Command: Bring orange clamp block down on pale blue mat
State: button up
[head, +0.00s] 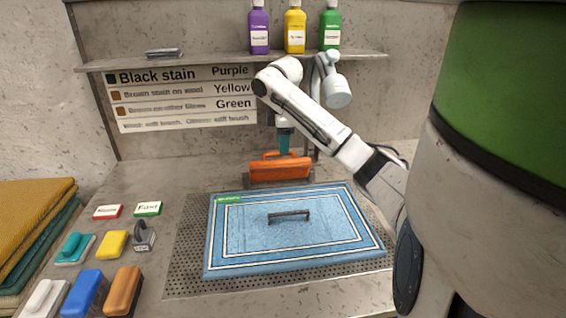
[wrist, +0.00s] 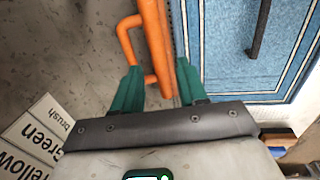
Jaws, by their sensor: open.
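The orange clamp block (head: 280,169), with a loop handle on top, stands upright along the back edge of the pale blue mat (head: 240,254). In the wrist view the block (wrist: 155,40) runs up from between my fingers, its handle on the left, and the mat (wrist: 222,50) lies to its right. My gripper (head: 284,153) points down just above the block's handle. In the wrist view its teal fingers (wrist: 158,80) are apart, with the orange part between them. I cannot tell whether they touch it.
A dark bar handle (head: 288,215) lies across the mat's middle. A perforated grey plate (head: 185,265) is under the mat. Brushes and sponges, including a blue one (head: 85,292), stand at left, beside folded rugs (head: 30,225). A shelf (head: 215,61) with bottles hangs behind my arm.

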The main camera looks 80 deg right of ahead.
aim_at(279, 166)
jog(key=d+r+b, duration=0.2)
jog(key=d, duration=0.3)
jog(key=shift+w+d+f, duration=0.1)
jog(key=shift+d+f, duration=0.05)
jog(key=shift+f, duration=1.15)
jog(key=shift+w+d+f, duration=0.1)
jog(key=shift+d+f, duration=0.1)
jog(key=shift+f, duration=1.05)
jog(key=shift+w+d+f, duration=0.1)
jog(key=shift+d+f, duration=0.05)
jog(key=shift+f, duration=1.15)
jog(key=shift+c, duration=0.3)
grip_shut()
